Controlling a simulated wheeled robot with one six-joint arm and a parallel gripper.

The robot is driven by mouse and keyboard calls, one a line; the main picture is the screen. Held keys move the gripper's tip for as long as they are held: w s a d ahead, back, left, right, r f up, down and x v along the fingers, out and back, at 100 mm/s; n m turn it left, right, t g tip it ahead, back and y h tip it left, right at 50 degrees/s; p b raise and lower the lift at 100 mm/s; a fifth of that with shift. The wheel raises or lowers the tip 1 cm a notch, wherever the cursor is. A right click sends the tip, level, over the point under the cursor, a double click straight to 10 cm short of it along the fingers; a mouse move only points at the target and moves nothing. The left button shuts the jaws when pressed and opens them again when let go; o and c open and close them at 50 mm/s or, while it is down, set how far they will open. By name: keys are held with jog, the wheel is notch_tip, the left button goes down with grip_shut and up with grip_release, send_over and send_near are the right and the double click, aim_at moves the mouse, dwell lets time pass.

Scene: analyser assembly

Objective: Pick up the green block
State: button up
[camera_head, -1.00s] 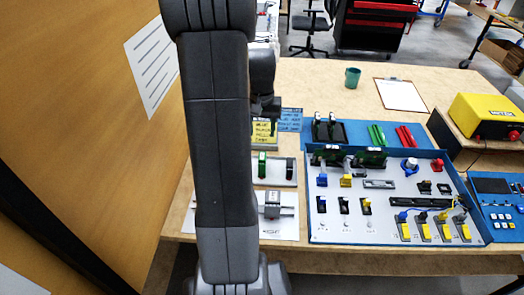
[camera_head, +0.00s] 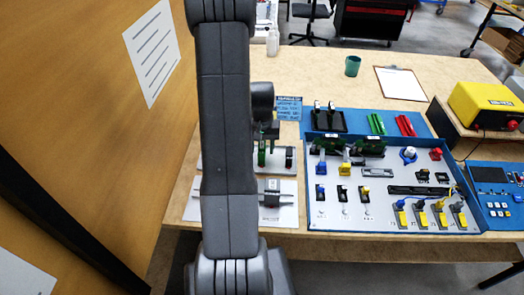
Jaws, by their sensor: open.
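The green block (camera_head: 261,157) stands upright on a pale grey plate (camera_head: 279,169), just right of my arm. My gripper (camera_head: 265,138) is open and points down at the top of the block. Its fingers overlap the block's upper part in this view. I cannot tell whether they touch it.
A dark upright piece (camera_head: 289,157) stands on the same plate, close to the right of the green block. A grey part (camera_head: 271,191) lies on a white sheet nearer the front. A blue-edged panel (camera_head: 330,219) with switches and connectors stands to the right. Green sticks (camera_head: 376,124) lie behind it.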

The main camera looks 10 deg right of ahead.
aim_at(262, 145)
jog(key=shift+f, duration=0.55)
grip_shut()
jog(key=shift+r, duration=0.1)
notch_tip(262, 145, up, 10)
jog(key=shift+f+b, duration=0.1)
jog(key=shift+b, duration=0.2)
jog(key=c, duration=0.6)
grip_release()
grip_shut()
